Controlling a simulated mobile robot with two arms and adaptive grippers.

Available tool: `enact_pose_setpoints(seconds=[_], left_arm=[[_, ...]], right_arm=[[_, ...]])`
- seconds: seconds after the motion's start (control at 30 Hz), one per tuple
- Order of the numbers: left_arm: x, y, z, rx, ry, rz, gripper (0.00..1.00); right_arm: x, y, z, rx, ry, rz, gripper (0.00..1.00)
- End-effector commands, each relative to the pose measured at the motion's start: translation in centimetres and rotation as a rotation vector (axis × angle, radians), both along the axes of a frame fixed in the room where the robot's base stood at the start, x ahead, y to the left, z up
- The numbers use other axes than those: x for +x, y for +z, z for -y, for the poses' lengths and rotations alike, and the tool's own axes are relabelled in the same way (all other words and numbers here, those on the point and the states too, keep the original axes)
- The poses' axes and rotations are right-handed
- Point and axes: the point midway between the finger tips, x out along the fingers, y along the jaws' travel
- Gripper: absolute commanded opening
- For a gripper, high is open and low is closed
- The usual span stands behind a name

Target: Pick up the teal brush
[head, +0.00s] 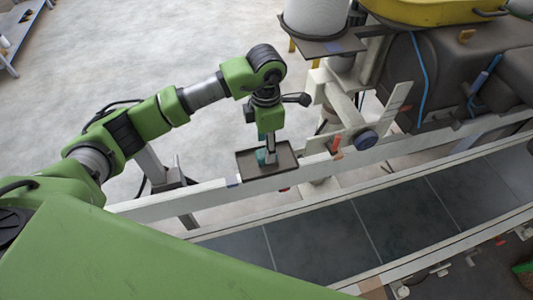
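My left gripper (268,152) points down over a small dark tray (288,158) on the pale rail. The teal brush (261,157) shows as a small teal patch in the tray, right at the gripper's fingertips. The fingers overlap the brush in this view. I cannot tell whether they are closed on it or only beside it. Most of the brush is hidden or too small to make out. My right gripper is not in view.
A conveyor (330,240) with dark panels runs along the rail's near side. Right of the tray stand a pale bracket with a dark blue knob (366,140) and an orange-red piece (336,144). A dark machine (440,75) fills the upper right. Open floor (150,50) lies upper left.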

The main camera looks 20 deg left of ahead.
Motion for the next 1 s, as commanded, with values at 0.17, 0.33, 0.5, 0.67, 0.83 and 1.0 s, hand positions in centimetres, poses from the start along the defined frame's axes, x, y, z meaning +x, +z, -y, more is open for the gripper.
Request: enact_pose_setpoints(seconds=[0.17,0.33,0.5,0.67,0.83,1.0], left_arm=[[-0.2,-2.6,0.1,0.001,0.000,-0.008,0.46],[-0.1,-4.1,0.2,0.000,-0.001,-0.004,0.46],[0.0,-4.2,0.2,0.000,-0.001,-0.001,0.46],[0.0,-4.2,0.1,0.000,-0.001,-0.001,0.15],[0.0,-4.2,0.1,0.000,-0.001,-0.001,0.04],[0.0,-4.1,0.1,0.000,-0.001,-0.001,0.04]], right_arm=[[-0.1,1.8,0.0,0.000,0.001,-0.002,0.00],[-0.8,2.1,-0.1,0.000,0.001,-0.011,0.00],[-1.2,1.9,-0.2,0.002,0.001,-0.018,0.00],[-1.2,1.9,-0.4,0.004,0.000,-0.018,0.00],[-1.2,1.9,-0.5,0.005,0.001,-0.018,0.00],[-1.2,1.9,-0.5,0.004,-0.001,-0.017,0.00]])
